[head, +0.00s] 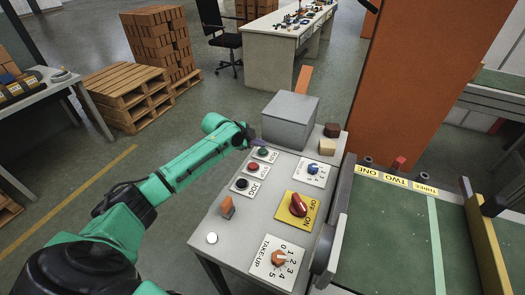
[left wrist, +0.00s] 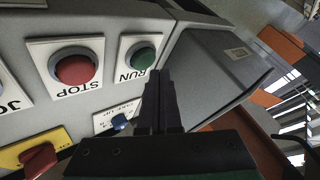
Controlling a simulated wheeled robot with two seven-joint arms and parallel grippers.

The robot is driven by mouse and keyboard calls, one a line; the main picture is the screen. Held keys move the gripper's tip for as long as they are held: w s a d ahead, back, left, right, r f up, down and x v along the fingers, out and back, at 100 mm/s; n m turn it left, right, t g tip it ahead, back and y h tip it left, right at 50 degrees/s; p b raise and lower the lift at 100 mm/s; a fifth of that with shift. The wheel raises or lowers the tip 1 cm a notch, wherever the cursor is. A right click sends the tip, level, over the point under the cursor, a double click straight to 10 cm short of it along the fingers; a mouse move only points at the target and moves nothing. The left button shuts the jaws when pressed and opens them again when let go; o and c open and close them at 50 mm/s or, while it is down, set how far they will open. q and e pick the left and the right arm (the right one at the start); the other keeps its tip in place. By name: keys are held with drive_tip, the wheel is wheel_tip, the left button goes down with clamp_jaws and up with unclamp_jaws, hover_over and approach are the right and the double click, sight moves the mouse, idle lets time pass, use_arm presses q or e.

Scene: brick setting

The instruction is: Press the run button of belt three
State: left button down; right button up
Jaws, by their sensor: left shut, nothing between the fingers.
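The green RUN button (head: 263,152) sits on a white plate at the far left part of the grey control panel (head: 226,246). In the left wrist view, the RUN button (left wrist: 143,56) shows whole and uncovered. My left gripper (head: 256,141) is shut and empty, close beside the RUN button. In the left wrist view, its fingertips (left wrist: 163,76) appear just right of the button; I cannot tell whether they touch the panel. A blue selector knob (head: 313,168) is on a numbered plate; its setting is too small to read. My right gripper is in neither view.
The red STOP button (head: 252,168) and black JOG button (head: 241,184) are close to RUN. A grey box (head: 290,120) stands just behind. A red OFF/ON switch (head: 298,205) and TAKE-UP dial (head: 278,258) lie nearer. Yellow ONE, TWO, THREE labels (head: 396,181) mark the belt at right.

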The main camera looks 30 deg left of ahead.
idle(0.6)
use_arm(q)
drive_tip(key=shift+f, duration=0.4)
